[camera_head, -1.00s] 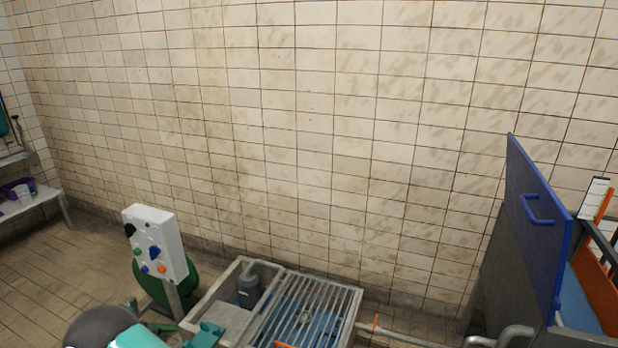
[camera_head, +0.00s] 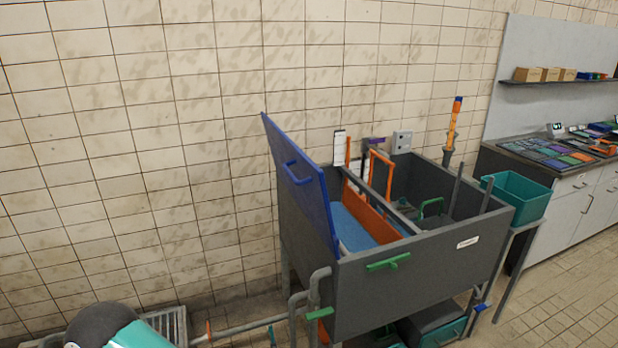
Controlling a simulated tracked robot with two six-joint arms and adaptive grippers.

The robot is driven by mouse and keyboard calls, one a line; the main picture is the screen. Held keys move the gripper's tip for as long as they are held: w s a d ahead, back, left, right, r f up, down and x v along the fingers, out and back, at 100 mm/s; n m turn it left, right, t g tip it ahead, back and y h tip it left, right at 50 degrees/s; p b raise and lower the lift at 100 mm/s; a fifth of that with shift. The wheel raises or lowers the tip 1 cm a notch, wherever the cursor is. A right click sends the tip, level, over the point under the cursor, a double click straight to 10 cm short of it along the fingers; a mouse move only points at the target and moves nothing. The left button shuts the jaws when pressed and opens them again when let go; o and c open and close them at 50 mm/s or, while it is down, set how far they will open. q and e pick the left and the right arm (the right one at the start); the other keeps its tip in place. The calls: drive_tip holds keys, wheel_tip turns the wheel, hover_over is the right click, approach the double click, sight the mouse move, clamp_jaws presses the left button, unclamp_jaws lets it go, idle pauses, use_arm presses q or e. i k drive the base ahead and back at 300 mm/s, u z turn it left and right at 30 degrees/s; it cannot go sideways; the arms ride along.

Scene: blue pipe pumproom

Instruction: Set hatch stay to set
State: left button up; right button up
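A grey tank (camera_head: 420,280) on legs stands right of centre. Its blue hatch (camera_head: 300,185) is raised at the tank's left side, tilted, with a blue handle on its face. I cannot tell for certain which part is the hatch stay. Orange bars (camera_head: 381,173) and an orange panel (camera_head: 372,215) stand inside the tank. A green handle (camera_head: 388,262) is on the tank's front wall. Neither of my grippers is in view; only a rounded dark and teal part, which seems to be mine, shows at the bottom left.
Grey pipes (camera_head: 297,305) run along the tank's left side. A teal bin (camera_head: 516,197) stands right of the tank, before a grey counter (camera_head: 575,185) with coloured trays. A floor grating (camera_head: 166,325) is at the bottom left. Tiled floor is clear at the lower right.

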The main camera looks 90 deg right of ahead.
sight(391, 261)
drive_tip(key=z, duration=0.15)
drive_tip(key=i, duration=0.25)
drive_tip(key=z, duration=2.65)
drive_tip(key=k, duration=0.25)
drive_tip(key=z, duration=0.3)
drive_tip(key=i, duration=1.35)
drive_tip(key=u, duration=0.45)
